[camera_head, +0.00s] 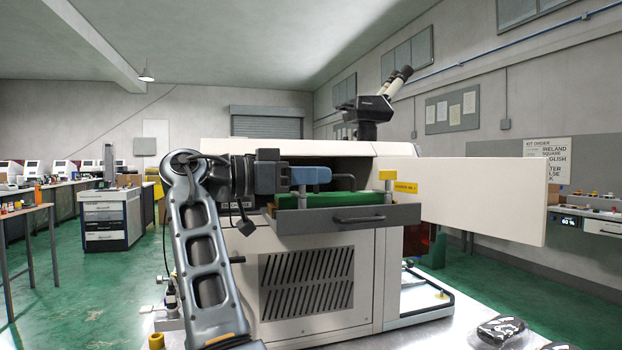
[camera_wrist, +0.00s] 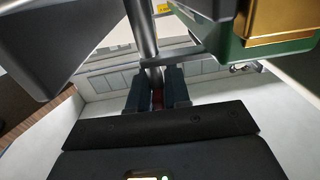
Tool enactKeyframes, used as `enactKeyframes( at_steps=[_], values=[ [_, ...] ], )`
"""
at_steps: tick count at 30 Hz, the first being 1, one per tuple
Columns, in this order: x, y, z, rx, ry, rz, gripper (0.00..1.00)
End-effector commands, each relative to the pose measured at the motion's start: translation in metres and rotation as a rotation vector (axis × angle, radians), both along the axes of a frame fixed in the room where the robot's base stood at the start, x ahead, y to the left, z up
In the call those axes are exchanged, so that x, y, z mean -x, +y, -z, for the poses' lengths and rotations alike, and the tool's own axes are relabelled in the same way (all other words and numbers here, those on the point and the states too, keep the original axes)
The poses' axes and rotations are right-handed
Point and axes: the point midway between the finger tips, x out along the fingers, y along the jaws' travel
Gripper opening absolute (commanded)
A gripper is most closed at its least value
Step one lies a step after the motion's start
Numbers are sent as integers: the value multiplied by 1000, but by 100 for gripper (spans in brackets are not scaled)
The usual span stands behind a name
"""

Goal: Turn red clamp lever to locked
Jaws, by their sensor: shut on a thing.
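My gripper (camera_wrist: 157,92) shows in the wrist view with its two dark fingers close together around a small red piece (camera_wrist: 158,98), which looks like the red clamp lever. Only a sliver of red shows between the fingers, so the lever's angle cannot be told. A metal rod (camera_wrist: 149,48) rises just beyond the fingertips. In the head view my gripper (camera_head: 294,181) reaches in from the left at the machine's drawer. The red lever cannot be made out there.
The drawer (camera_head: 350,218) holds a green bed (camera_head: 345,198), with a blue block (camera_head: 311,175) and a yellow-topped post (camera_head: 388,176) above it. A white door panel (camera_head: 485,198) stands open on the right. A microscope (camera_head: 375,105) sits on top of the machine.

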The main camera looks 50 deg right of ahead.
Motion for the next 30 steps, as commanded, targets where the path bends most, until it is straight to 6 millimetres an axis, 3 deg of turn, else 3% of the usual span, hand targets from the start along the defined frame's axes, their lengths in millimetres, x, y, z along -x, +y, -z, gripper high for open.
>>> enactKeyframes(
  at_steps=[21, 22, 27, 30],
  values=[
    [1, 1, 1, -2, 0, 73, 0],
    [1, 1, 1, -2, 0, 73, 20],
    [1, 1, 1, -1, 0, 73, 35],
    [1, 1, 1, -1, 0, 73, 35]
  ],
)
